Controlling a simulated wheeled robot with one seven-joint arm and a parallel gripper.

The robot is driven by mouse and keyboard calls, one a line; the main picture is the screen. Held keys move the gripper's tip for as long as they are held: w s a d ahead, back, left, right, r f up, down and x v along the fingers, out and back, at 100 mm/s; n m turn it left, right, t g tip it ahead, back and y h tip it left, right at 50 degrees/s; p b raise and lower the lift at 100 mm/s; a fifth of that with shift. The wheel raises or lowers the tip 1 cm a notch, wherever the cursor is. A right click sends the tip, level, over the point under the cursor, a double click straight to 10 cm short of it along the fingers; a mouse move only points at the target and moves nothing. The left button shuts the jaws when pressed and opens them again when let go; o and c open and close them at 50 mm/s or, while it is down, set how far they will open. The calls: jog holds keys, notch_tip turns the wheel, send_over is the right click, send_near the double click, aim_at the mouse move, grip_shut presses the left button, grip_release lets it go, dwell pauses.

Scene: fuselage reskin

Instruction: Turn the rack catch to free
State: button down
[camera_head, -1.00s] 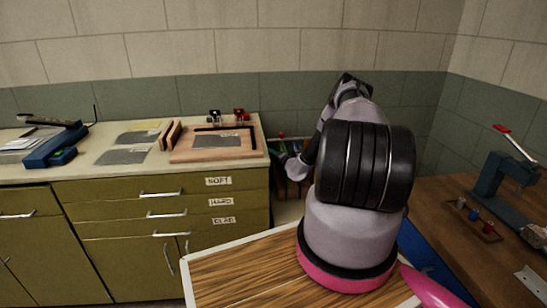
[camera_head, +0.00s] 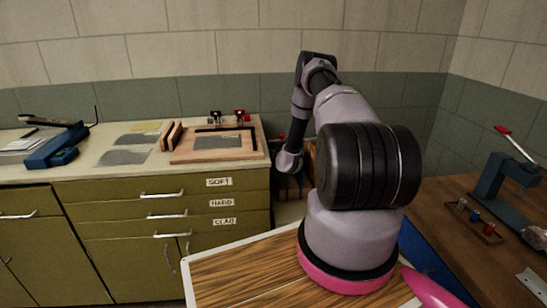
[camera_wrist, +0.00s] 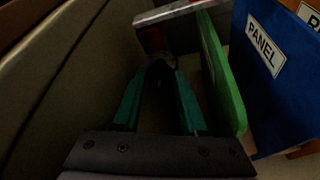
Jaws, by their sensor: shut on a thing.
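My gripper (camera_wrist: 160,70) shows in the wrist view, with two teal fingers that converge at their tips. It is shut on a small dark reddish piece (camera_wrist: 152,40), which seems to be the rack catch. The piece sits below a pale-edged bar (camera_wrist: 178,12). The image is dark there, so I cannot tell which way the catch is turned. In the head view my gripper is hidden low behind the arm, near the gap right of the cabinet.
A green panel (camera_wrist: 222,80) stands close to the right of my fingers. Beyond it is a blue panel (camera_wrist: 262,75) labelled PANEL. A plain dark surface (camera_wrist: 60,70) rises close on the left. The olive drawer cabinet (camera_head: 130,240) and brown workbench (camera_head: 455,220) flank the arm.

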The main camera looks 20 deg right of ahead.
dwell(0.3)
jog(key=shift+c, duration=2.3)
grip_release()
